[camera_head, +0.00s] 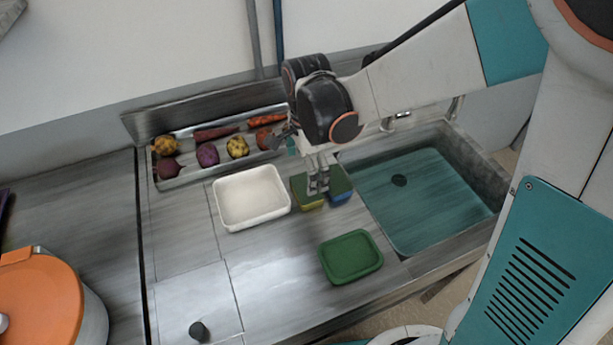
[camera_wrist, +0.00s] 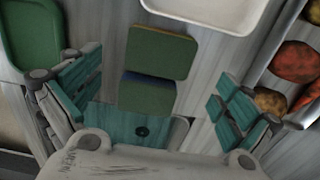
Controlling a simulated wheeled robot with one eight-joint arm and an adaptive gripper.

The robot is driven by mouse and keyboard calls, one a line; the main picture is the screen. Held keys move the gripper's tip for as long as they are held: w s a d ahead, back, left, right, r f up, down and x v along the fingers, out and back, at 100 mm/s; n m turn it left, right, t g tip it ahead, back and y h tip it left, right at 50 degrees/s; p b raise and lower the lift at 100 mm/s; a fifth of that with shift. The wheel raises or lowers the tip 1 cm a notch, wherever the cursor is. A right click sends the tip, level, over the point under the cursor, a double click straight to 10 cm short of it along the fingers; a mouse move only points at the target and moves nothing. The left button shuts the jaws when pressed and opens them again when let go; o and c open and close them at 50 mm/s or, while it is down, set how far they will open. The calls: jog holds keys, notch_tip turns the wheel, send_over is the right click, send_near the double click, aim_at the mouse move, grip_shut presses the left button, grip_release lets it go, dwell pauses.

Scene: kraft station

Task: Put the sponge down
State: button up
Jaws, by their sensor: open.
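Two sponges with green tops lie side by side on the steel counter, between the white tray and the sink. The left sponge (camera_head: 303,202) has a yellow lower part; it is the upper one in the wrist view (camera_wrist: 160,53). The right sponge (camera_head: 341,190) has a blue lower part; it is the lower one in the wrist view (camera_wrist: 148,95). My gripper (camera_head: 318,189) points down over the sponges. Its fingers are spread wide in the wrist view (camera_wrist: 152,100), with nothing held between them. The fingers partly hide the sponges in the head view.
A white tray (camera_head: 224,222) stands left of the sponges and a green tray (camera_head: 350,257) in front. The sink (camera_head: 425,205) is to the right. A steel tray of vegetables (camera_head: 182,181) lies at the back.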

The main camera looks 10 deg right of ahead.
aim_at(306, 186)
jog(key=shift+r+p, duration=0.5)
jog(key=shift+r, duration=1.8)
